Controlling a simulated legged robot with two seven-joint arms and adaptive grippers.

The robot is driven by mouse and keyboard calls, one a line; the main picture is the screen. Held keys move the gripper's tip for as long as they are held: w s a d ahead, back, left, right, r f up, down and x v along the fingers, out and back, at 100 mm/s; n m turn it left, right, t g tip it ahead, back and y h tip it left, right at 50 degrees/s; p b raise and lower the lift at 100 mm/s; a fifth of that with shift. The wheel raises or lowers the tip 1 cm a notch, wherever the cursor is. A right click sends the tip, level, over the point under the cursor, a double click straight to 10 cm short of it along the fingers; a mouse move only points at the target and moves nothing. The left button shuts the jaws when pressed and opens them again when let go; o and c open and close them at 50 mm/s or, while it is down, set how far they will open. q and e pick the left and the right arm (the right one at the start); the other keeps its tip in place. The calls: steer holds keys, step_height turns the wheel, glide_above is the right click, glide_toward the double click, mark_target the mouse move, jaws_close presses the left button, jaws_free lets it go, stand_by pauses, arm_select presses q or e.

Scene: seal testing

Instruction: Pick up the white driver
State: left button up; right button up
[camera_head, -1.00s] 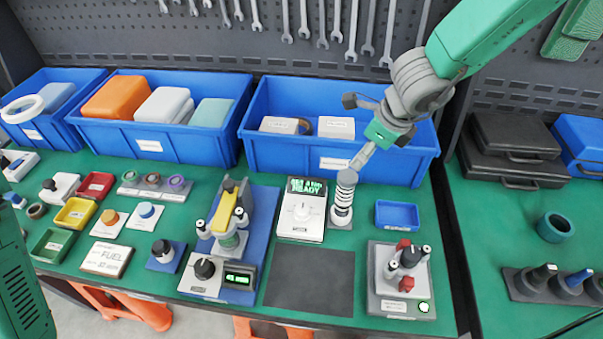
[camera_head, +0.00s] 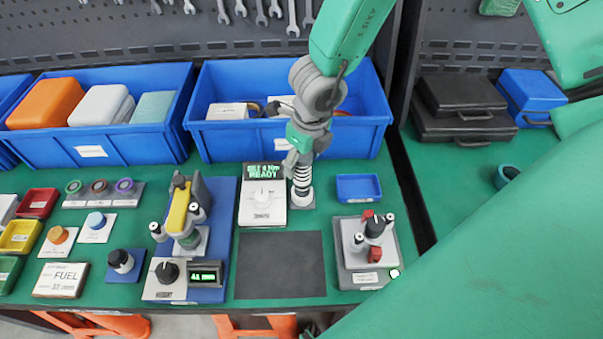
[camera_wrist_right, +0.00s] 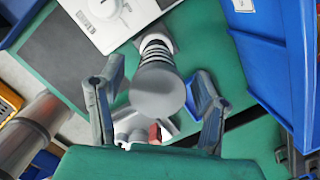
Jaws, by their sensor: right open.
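The white driver (camera_head: 302,181), with black rings around its shaft, stands upright in a small base beside the white READY tester (camera_head: 263,208). In the right wrist view its round grey-white end (camera_wrist_right: 157,92) faces the camera. My right gripper (camera_head: 300,158) is at the driver's upper end in the head view, partly covering it. In the right wrist view the right gripper's two fingers (camera_wrist_right: 155,108) are spread on either side of the driver, with visible gaps. My left gripper is not in view.
A blue bin (camera_head: 345,140) stands behind the driver. A small empty blue tray (camera_head: 359,188) is to its right, with a grey test fixture (camera_head: 352,262) in front of that tray. A bare dark mat (camera_head: 280,265) lies in front of the tester.

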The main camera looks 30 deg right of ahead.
mark_target(299, 174)
steer(key=f+b, duration=0.1)
steer(key=f, duration=0.3)
steer(key=shift+d+f, duration=0.1)
steer(key=shift+d, duration=0.1)
steer(key=shift+w+a+f+b, duration=0.15)
steer(key=shift+a+f+b, duration=0.05)
steer(key=shift+f+b, duration=0.1)
steer(key=shift+a, duration=0.15)
steer(key=shift+a+r, duration=0.1)
steer(key=shift+a, duration=0.05)
steer(key=c, duration=1.2)
jaws_close()
steer(key=shift+d, duration=0.25)
